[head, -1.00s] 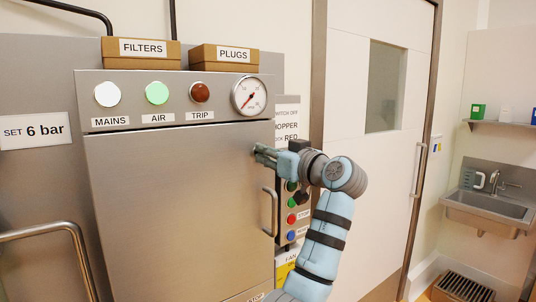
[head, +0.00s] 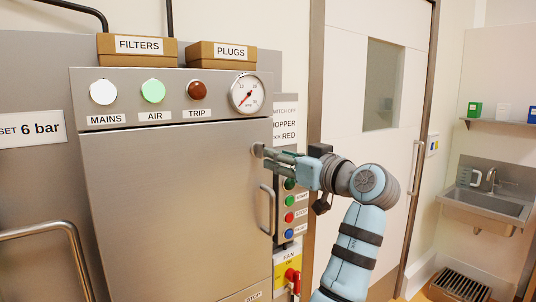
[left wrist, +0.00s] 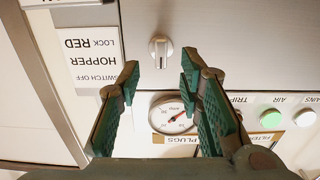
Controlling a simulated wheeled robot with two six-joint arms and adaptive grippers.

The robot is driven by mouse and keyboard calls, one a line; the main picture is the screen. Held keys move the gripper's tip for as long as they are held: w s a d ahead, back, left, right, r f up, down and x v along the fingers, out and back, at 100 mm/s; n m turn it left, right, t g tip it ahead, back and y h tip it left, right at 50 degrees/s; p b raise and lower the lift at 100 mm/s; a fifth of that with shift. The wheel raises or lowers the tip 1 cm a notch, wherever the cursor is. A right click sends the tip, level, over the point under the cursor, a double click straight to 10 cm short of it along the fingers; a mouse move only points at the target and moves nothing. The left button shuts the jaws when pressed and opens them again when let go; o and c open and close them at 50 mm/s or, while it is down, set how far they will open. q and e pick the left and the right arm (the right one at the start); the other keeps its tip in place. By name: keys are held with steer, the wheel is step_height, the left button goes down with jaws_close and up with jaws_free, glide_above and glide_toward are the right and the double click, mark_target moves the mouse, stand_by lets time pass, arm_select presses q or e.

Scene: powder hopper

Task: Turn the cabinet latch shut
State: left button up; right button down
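The cabinet latch (head: 258,149) is a small grey knob near the upper right edge of the closed steel cabinet door (head: 170,205). In the left wrist view the latch (left wrist: 160,48) has a raised bar running up and down the picture. My left gripper (head: 272,160) is close in front of the latch, just to its right in the head view. In the left wrist view its green fingers (left wrist: 159,72) are spread with nothing between them. The latch lies beyond the fingertips, lined up with the gap, apparently untouched. My right gripper is not in view.
A door handle (head: 267,210) stands out below the latch. A button panel (head: 289,212) and a red valve handle (head: 293,278) are on the right side. A gauge (head: 245,93) and lamps sit above the door. Boxes (head: 137,49) stand on top.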

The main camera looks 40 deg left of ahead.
arm_select(q)
steer(key=v, duration=0.6)
steer(key=shift+a, duration=0.15)
